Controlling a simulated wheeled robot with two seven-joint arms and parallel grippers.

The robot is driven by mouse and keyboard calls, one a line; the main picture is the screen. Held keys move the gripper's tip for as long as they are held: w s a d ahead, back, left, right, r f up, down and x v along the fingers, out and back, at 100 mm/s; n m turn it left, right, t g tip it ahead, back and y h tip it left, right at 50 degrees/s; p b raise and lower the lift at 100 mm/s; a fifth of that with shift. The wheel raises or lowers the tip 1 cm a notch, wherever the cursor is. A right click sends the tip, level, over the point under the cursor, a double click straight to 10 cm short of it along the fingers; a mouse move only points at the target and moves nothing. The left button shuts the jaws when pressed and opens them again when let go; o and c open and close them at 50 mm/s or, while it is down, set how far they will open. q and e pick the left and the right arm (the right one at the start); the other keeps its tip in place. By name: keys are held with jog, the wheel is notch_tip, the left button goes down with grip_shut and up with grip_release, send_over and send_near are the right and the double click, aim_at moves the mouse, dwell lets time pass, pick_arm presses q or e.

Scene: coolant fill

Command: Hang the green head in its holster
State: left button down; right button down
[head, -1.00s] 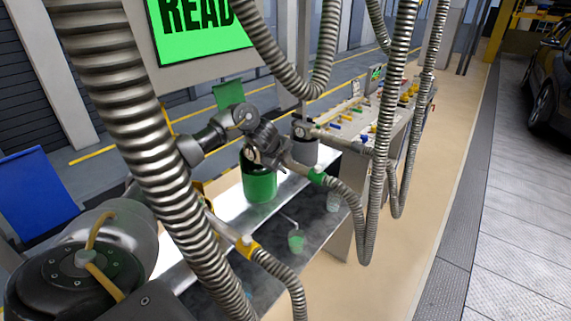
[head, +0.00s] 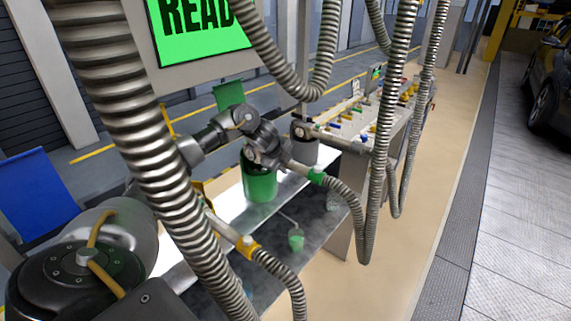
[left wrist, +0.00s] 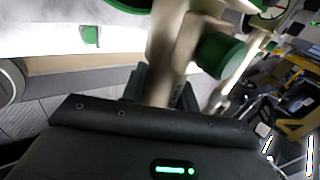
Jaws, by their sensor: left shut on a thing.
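The green head, a pale metal nozzle with a green collar (head: 317,178), hangs on a ribbed metal hose in the head view. My left gripper (head: 284,160) is shut on it, above and right of the green holster (head: 259,184), a green cylinder at the bench. My wrist partly covers the holster's mouth, so I cannot tell whether the nozzle tip touches it. In the left wrist view the jaws (left wrist: 158,88) hold the pale nozzle body (left wrist: 165,50), and a green collar (left wrist: 220,55) shows beside it. My right gripper is not in view.
A grey holster (head: 305,152) stands just behind the green one. A yellow-collared head (head: 247,246) on its hose is nearer. Several ribbed hoses hang close to my arm. A small green cup (head: 296,242) sits low at the bench. The floor at right is open.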

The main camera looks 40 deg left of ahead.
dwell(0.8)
pick_arm(q)
jog(key=shift+f+b, duration=0.75)
jog(key=shift+f, duration=1.15)
dwell(0.5)
jog(key=c, duration=1)
grip_release()
jog(key=shift+o, duration=0.2)
jog(key=b+v, duration=0.1)
jog(key=v, duration=0.9)
jog(key=shift+s+r, duration=0.25)
jog(key=shift+r, duration=0.05)
